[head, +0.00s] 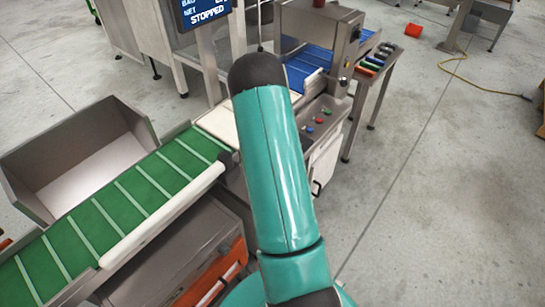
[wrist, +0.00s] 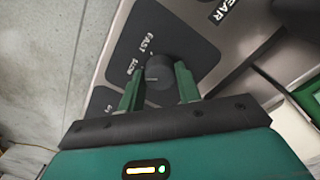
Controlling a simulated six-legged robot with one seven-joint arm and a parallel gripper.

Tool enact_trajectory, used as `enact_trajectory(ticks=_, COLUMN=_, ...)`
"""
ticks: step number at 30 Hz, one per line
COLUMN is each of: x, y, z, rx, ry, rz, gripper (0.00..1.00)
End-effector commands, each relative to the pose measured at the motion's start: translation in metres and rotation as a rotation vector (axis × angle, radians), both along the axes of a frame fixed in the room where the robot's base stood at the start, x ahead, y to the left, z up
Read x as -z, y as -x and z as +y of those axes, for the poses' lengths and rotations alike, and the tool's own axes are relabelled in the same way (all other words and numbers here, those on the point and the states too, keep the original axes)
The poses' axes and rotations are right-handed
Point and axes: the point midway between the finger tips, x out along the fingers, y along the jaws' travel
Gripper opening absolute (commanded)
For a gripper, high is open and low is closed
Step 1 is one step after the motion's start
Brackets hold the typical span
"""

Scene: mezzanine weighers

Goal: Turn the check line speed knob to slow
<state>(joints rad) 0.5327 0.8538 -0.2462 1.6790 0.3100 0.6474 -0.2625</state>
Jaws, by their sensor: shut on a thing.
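The check line speed knob (wrist: 158,68) is a dark round knob on a black plate in the wrist view. The words FAST and SLOW (wrist: 132,66) are printed on the plate to its left. My gripper (wrist: 157,80) is shut on the knob, with one green finger on each side. The knob's pointer cannot be made out clearly. In the head view my teal arm hides the gripper and the knob.
A green cleated conveyor (head: 125,197) and a grey bin (head: 30,152) stand at left. A blue belt (head: 312,62) runs behind the arm. A screen (head: 205,10) reads STOPPED. A side table (head: 368,86) holds coloured items. The floor at right is mostly clear, with a yellow cable (head: 480,86).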

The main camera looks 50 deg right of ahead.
Motion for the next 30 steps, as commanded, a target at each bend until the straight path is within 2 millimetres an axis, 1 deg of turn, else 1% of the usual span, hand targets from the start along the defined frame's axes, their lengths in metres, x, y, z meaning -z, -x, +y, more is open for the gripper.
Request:
enact_trajectory(ticks=6, x=0.0, y=0.0, z=0.0, rx=-0.002, ry=0.0, rz=0.0, gripper=0.11)
enact_trajectory(ticks=7, x=0.0, y=0.0, z=0.0, rx=-0.002, ry=0.0, rz=0.0, gripper=0.38)
enact_trajectory(ticks=9, x=0.0, y=0.0, z=0.0, rx=-0.001, ry=0.0, rz=0.0, gripper=0.51)
enact_trajectory(ticks=10, x=0.0, y=0.0, z=0.0, rx=-0.001, ry=0.0, rz=0.0, gripper=0.55)
enact_trajectory(ticks=18, x=0.0, y=0.0, z=0.0, rx=0.0, ry=0.0, rz=0.0, gripper=0.55)
enact_trajectory(ticks=22, x=-0.008, y=-0.001, z=0.0, rx=0.0, ry=0.001, rz=-0.002, gripper=0.55)
enact_trajectory(ticks=26, x=-0.028, y=-0.001, z=0.0, rx=0.001, ry=0.002, rz=-0.004, gripper=0.55)
enact_trajectory(ticks=30, x=-0.059, y=-0.001, z=0.0, rx=0.0, ry=0.003, rz=-0.004, gripper=0.55)
